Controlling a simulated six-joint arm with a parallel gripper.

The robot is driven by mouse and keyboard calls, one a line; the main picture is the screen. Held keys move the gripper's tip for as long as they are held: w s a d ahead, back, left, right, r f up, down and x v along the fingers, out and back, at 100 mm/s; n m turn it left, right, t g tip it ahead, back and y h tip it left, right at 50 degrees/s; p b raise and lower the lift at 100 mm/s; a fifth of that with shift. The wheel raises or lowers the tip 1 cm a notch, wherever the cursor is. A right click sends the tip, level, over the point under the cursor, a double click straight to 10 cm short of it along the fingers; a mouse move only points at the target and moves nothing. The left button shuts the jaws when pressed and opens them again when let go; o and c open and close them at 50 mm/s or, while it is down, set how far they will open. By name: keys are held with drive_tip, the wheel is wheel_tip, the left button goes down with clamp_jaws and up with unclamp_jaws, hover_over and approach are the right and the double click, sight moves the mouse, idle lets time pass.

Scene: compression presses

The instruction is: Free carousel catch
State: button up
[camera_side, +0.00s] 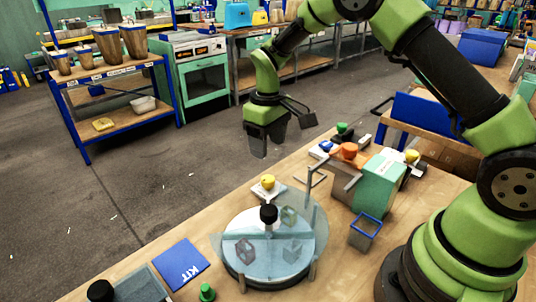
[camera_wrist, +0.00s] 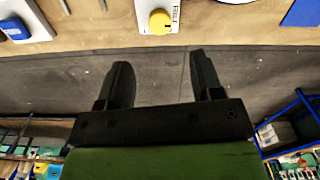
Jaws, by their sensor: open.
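The round carousel (camera_side: 238,229) stands on the wooden table, with a pale blue disc and a black knob (camera_side: 268,214) at its middle. Several small see-through blocks, such as a greenish one (camera_side: 289,216) and a pinkish one (camera_side: 245,250), sit on the disc. A bent grey rod stands at its back right edge. My gripper (camera_side: 266,148) hangs open and empty, high up beyond the table's far edge, away from the carousel. In the wrist view my gripper (camera_wrist: 160,75) has its two dark fingers apart with floor between them.
A yellow button (camera_side: 268,181) on a white plate sits behind the carousel; a yellow button (camera_wrist: 160,21) also shows in the wrist view. A green-and-grey machine (camera_side: 376,186) and a blue-rimmed bin (camera_side: 365,231) stand right. A blue KIT mat (camera_side: 181,264) lies left.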

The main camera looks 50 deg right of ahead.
sight(268, 177)
drive_tip(key=shift+r, duration=0.15)
drive_tip(key=f+m, duration=0.3)
drive_tip(key=f, duration=0.2)
drive_tip(key=f+m, duration=0.3)
drive_tip(key=f, duration=0.1)
drive_tip(key=shift+w+d+f, duration=0.1)
drive_tip(key=shift+w+f, duration=0.1)
drive_tip(key=shift+f, duration=0.15)
